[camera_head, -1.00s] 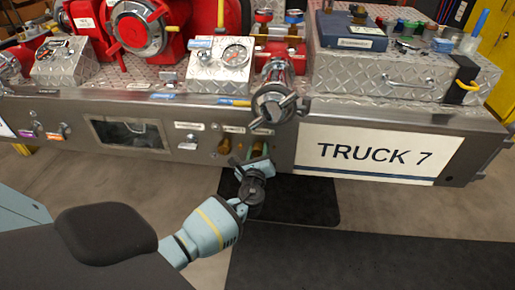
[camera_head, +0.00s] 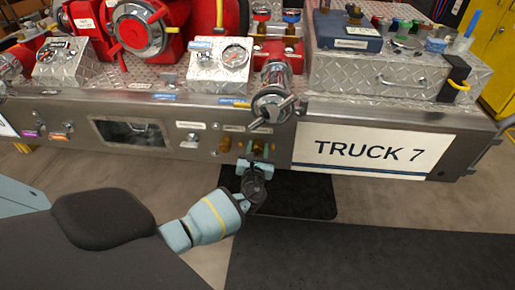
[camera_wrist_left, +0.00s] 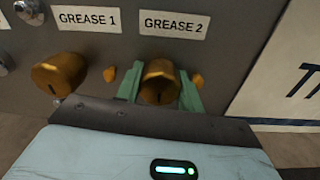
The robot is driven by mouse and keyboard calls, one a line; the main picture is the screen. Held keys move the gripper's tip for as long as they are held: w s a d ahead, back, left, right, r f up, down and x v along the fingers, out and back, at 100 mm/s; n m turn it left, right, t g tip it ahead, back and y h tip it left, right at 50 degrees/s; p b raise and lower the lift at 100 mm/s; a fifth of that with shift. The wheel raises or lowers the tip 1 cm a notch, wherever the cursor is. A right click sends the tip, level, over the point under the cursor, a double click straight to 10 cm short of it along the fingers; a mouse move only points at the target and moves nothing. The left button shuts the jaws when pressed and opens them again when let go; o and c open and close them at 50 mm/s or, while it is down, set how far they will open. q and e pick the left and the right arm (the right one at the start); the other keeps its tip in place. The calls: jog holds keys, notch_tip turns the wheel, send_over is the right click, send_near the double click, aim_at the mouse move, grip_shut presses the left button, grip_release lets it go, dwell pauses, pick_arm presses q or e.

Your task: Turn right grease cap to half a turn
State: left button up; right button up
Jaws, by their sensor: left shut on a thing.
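The right grease cap (camera_wrist_left: 159,80), a brass-coloured knob with a dark slot mark, sits under the GREASE 2 label (camera_wrist_left: 173,24) in the left wrist view. The green fingers of my left gripper (camera_wrist_left: 160,94) stand on its left and right sides and are shut on it. The slot mark points roughly downward. In the head view my left gripper (camera_head: 257,160) reaches up to the truck's front panel and partly hides this cap. The left grease cap (camera_wrist_left: 58,74) stands apart from the fingers, under the GREASE 1 label (camera_wrist_left: 87,19). My right gripper is not in view.
A chrome valve with a handle (camera_head: 272,104) juts out above the gripper. The TRUCK 7 sign (camera_head: 372,152) is to the right. The floor in front of the panel is clear, with a dark mat (camera_head: 305,195).

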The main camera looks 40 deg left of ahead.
aim_at(257, 152)
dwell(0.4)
pick_arm(q)
jog(key=o, duration=1)
jog(key=shift+s, duration=0.1)
jog(key=p+v, duration=0.1)
jog(key=v, duration=0.5)
jog(key=shift+s+d+p, duration=0.2)
jog(key=shift+s+p, duration=0.1)
jog(key=shift+p, duration=0.05)
jog(key=shift+s+d, duration=0.25)
jog(key=shift+s, duration=0.2)
jog(key=shift+f, duration=0.1)
